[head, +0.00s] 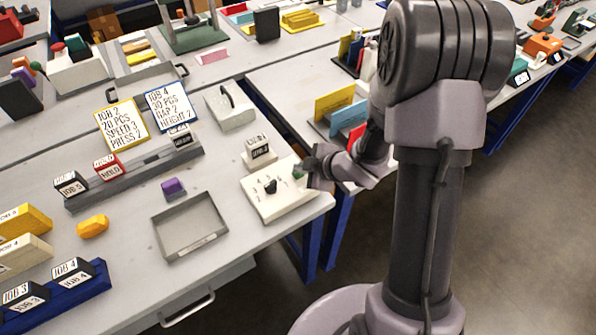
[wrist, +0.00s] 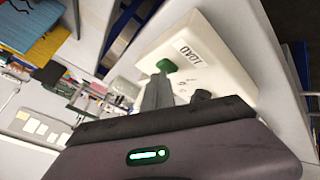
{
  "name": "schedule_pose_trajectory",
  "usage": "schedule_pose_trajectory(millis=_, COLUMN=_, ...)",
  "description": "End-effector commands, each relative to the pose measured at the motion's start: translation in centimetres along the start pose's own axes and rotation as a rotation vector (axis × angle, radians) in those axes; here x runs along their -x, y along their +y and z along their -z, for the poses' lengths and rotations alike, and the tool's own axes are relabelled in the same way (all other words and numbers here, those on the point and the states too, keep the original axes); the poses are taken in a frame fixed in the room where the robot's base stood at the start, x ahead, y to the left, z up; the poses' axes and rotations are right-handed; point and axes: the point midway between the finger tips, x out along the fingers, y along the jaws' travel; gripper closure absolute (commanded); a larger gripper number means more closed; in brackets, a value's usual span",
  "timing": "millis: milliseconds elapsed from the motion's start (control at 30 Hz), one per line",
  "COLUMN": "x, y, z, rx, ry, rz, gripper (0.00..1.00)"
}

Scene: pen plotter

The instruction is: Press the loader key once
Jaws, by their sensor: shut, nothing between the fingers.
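The loader key is a green button (wrist: 167,66) on a cream control box (wrist: 212,50) with a label reading LOAD in the wrist view. In the head view the box (head: 295,207) sits at the table's right corner, and the green key (head: 298,171) shows at its far right edge. My gripper (head: 311,168) is shut and empty, right beside the key. In the wrist view its closed fingertips (wrist: 159,80) lie just below the green key. I cannot tell whether they touch it. A black knob (wrist: 202,96) is on the same box, partly hidden by my gripper.
A small labelled block (head: 258,152) stands behind the box. An empty grey tray (head: 190,226) lies to its left, with a purple block (head: 173,187) behind the tray. A rack with coloured cards (head: 335,100) stands on the neighbouring table. A gap separates the two tables.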

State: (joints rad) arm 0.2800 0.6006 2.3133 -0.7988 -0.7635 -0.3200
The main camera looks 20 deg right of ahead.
Motion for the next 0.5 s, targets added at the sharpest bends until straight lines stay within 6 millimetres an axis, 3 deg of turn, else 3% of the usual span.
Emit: schedule_pose_trajectory(millis=500, x=1.3, y=0.9, z=0.9, rx=-0.001, ry=0.0, rz=0.0, gripper=1.0)
